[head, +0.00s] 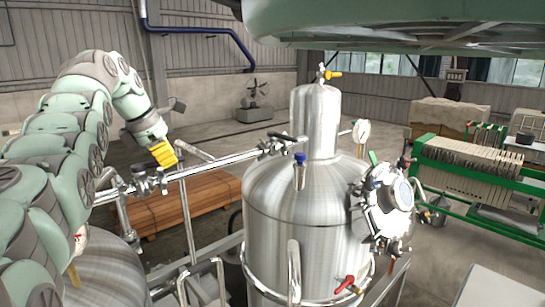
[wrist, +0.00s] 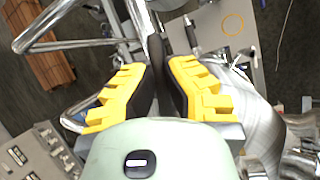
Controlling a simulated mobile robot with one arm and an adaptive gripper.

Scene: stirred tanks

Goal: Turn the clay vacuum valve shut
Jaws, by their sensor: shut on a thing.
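My gripper (head: 167,160) is at the left in the head view, its yellow fingers pointing down toward the steel pipe (head: 225,160) that runs to the tank. In the wrist view my gripper (wrist: 162,72) has its two yellow fingers with dark pads closed on a narrow dark grey-brown lever (wrist: 156,46). I take this lever to be the clay vacuum valve's handle. It runs up the picture between the fingertips. In the head view the held lever is hidden behind the fingers. The valve's body and its exact angle to the pipe cannot be made out.
A large steel tank (head: 290,215) stands in the middle. It carries a yellow handle (head: 333,74), a blue handle (head: 300,158) and a red handle (head: 345,284). Steel rails (head: 205,280) stand below the pipe. A big green-rimmed vessel (head: 400,22) hangs overhead.

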